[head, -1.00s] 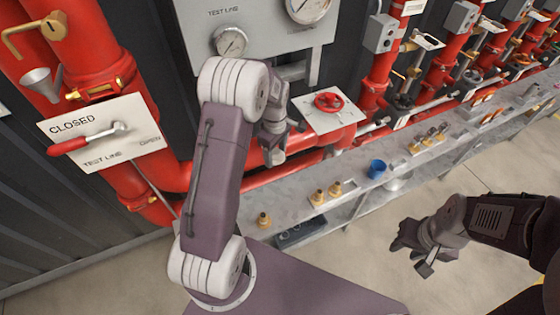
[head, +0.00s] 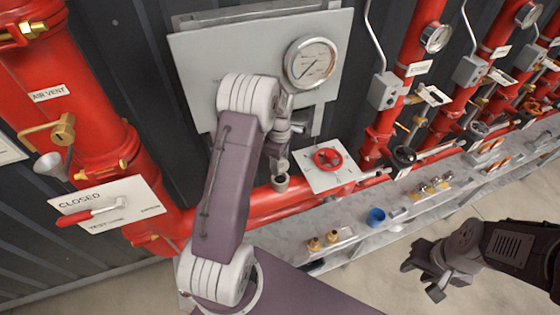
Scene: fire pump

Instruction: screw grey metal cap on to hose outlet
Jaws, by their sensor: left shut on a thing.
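My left gripper (head: 279,168) is shut on a small grey cylindrical piece (head: 281,184), which looks like the grey metal cap. It holds the piece in front of the red horizontal pipe, left of the white plate with the red handwheel. The arm covers part of the gripper, and I cannot tell whether the piece touches anything. I cannot make out the hose outlet for certain. My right gripper (head: 424,281) is open and empty, low at the right, in front of the shelf and apart from everything.
A grey metal shelf (head: 290,258) runs along the wall. It carries brass fittings (head: 322,241), a blue cup-like part (head: 376,217) and more fittings (head: 432,186). The red handwheel (head: 327,158), a panel with a gauge (head: 312,62) and a lever plate (head: 110,208) are nearby.

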